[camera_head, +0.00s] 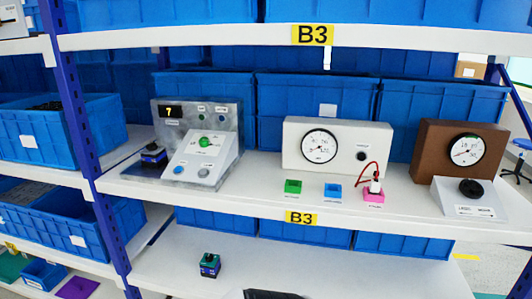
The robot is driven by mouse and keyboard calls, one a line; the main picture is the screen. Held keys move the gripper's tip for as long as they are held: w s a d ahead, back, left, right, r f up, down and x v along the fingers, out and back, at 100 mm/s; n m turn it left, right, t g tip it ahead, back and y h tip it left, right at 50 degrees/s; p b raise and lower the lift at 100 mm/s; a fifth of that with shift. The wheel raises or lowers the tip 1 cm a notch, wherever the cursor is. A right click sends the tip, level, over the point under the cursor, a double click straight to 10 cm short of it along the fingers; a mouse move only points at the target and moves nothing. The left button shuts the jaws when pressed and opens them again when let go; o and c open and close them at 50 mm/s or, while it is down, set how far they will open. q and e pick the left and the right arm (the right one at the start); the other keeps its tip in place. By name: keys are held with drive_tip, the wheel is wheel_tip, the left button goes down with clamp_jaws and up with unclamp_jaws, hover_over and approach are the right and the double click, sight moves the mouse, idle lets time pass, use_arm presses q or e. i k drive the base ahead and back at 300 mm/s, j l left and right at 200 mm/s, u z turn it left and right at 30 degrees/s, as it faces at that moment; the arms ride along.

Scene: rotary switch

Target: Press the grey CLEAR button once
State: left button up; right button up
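A grey console (219,120) stands on the left part of the middle shelf, with a lit display (172,111) reading 7. Its sloped white front carries a green knob or button (204,142) in the middle, a blue button (178,170) at lower left and a grey button (203,173) at lower right. The small labels are too blurred to read, so CLEAR cannot be made out. Nothing touches the grey button. Neither gripper shows; a dark shape at the bottom edge may be part of my body.
Right of the console stand a white gauge box (350,135) and a brown gauge box (445,140) with a black knob (472,188).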

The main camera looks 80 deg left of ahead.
sight(203, 172)
drive_tip(key=u, duration=3.2)
